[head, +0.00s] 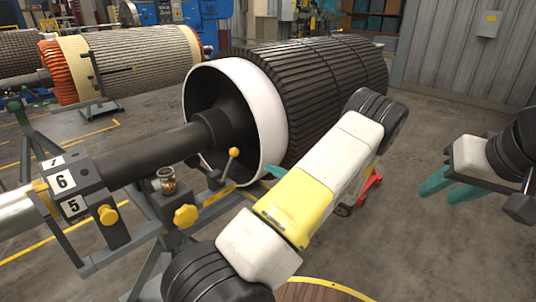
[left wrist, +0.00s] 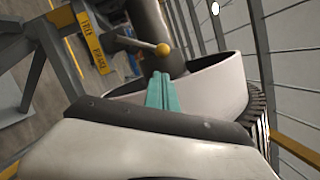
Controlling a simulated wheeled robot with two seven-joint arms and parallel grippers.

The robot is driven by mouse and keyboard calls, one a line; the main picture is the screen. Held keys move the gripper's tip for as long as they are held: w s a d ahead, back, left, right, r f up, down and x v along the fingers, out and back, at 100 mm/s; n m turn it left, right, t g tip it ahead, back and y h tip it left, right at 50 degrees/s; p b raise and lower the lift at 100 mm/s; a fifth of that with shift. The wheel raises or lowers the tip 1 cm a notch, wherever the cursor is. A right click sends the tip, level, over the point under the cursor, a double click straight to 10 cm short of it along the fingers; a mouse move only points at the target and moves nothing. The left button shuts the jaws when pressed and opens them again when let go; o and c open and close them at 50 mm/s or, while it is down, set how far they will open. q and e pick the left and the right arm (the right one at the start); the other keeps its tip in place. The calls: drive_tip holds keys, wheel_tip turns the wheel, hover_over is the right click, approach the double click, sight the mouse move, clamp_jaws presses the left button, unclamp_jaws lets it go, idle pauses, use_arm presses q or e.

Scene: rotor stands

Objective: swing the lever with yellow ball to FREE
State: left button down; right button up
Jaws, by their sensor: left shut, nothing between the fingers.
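The lever with the yellow ball (head: 234,153) stands on the grey stand in front of the rotor's white ring, tilted up and right in the head view. Its ball also shows in the left wrist view (left wrist: 163,49). A yellow label strip (head: 218,194) lies by the lever's foot; its two lettered parts show in the left wrist view (left wrist: 90,38), one seeming to read FREE. My left gripper (head: 276,172) is shut and empty, right of the ball and apart from it; its teal fingers (left wrist: 160,90) point towards the ball. My right gripper (head: 442,188) is open and empty at far right.
The rotor (head: 315,85) with its white ring (head: 268,110) stands behind my left arm. The dark shaft (head: 150,153) rests on the stand, with yellow knobs (head: 186,215) and a number block (head: 67,185) near it. A wooden round top (head: 310,293) is at the bottom. Floor at right is open.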

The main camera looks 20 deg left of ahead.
use_arm(q)
approach(228, 166)
drive_tip(key=w+a+r, duration=0.1)
drive_tip(key=w, duration=0.1)
drive_tip(key=w+a+r, duration=0.2)
drive_tip(key=w+a, duration=0.1)
drive_tip(key=shift+w+r, duration=0.25)
drive_tip(key=shift+w, duration=0.1)
drive_tip(key=shift+a+r, duration=0.1)
